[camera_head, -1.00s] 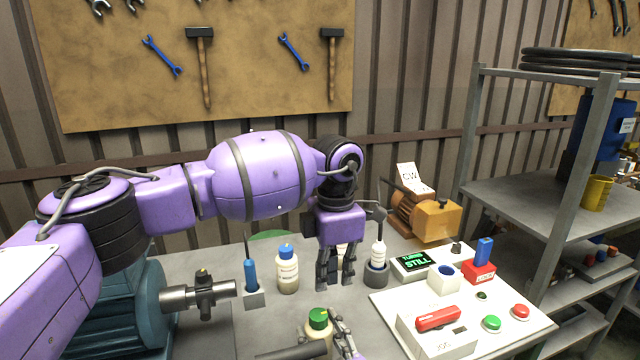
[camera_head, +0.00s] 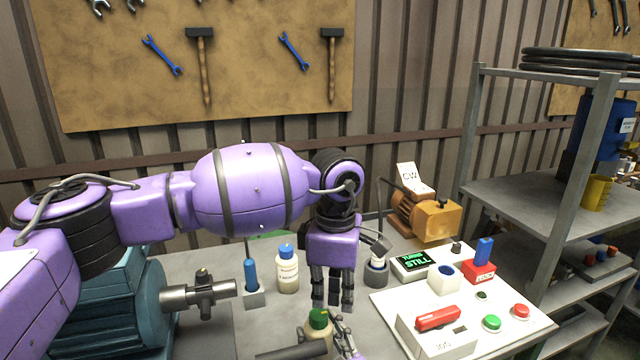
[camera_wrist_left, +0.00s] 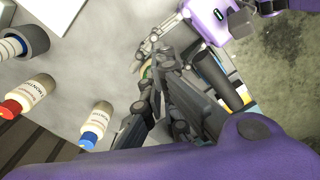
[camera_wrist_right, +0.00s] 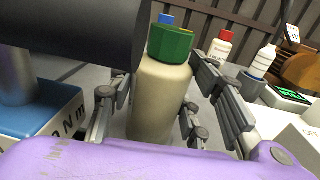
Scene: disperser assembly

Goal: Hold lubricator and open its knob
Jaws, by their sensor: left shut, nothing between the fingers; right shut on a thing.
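The lubricator appears to be the cream bottle with a green knob-like cap (camera_head: 318,318), at the front of the table. It stands upright between the right gripper's fingers in the right wrist view (camera_wrist_right: 160,100). My right gripper (camera_wrist_right: 155,125) is shut on its body, with a finger on each side; it is partly cut off at the bottom of the head view (camera_head: 338,343).
A blue-capped bottle (camera_head: 287,268) and a blue-handled tool (camera_head: 251,275) stand behind left. A red-capped bottle (camera_wrist_left: 28,97) shows in the left wrist view. A nozzle bottle sits in a grey holder (camera_head: 376,277). A button panel (camera_head: 480,335) is right, a teal motor (camera_head: 120,310) left.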

